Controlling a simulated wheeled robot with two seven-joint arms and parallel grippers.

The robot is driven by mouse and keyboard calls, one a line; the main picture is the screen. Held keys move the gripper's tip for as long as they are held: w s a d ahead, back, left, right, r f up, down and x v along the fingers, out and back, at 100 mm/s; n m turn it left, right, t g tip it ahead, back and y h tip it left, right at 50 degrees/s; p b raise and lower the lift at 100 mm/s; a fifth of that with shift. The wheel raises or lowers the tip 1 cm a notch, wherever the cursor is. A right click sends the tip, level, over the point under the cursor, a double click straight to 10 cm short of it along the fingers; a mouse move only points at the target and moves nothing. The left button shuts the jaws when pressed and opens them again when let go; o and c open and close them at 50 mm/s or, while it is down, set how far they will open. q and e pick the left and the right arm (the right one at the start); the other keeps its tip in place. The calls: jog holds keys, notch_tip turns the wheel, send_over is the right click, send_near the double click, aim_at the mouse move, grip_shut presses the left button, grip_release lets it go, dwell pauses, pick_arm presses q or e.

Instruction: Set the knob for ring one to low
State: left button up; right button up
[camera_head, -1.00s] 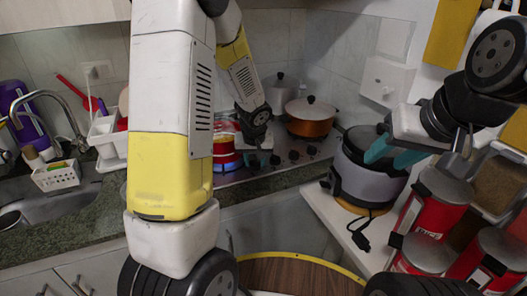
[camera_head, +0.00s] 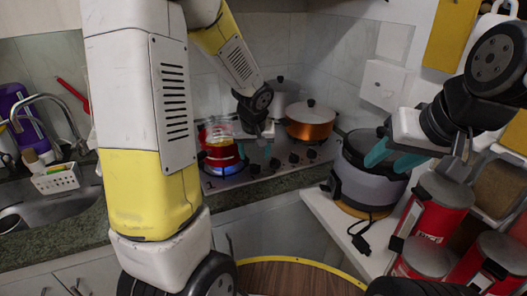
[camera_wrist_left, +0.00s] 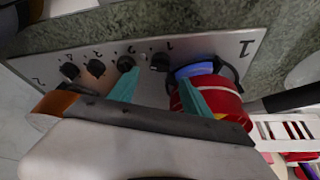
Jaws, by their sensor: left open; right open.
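The stove panel (camera_wrist_left: 205,47) has a row of several black knobs. The end knob (camera_wrist_left: 160,62), nearest the big "1" label, appears between my left gripper's teal fingertips (camera_wrist_left: 157,77) in the left wrist view. Those fingers are apart; contact with the knob cannot be told. A red pot (camera_wrist_left: 222,98) sits on the ring beside the big "1", with blue at its edge like a flame. In the head view the red pot (camera_head: 221,156) is left of my left gripper (camera_head: 257,142), which partly hides the knobs (camera_head: 293,158). My right gripper (camera_head: 392,153) is open and empty.
A copper pot (camera_head: 310,122) stands at the stove's back right. A grey cooker (camera_head: 365,185) and red canisters (camera_head: 438,205) stand on the right counter, near my right gripper. The sink (camera_head: 45,210) and a white basket (camera_head: 57,180) are at the left.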

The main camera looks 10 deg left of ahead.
pick_arm(q)
jog(key=shift+s+r, duration=0.25)
jog(key=shift+r, duration=0.3)
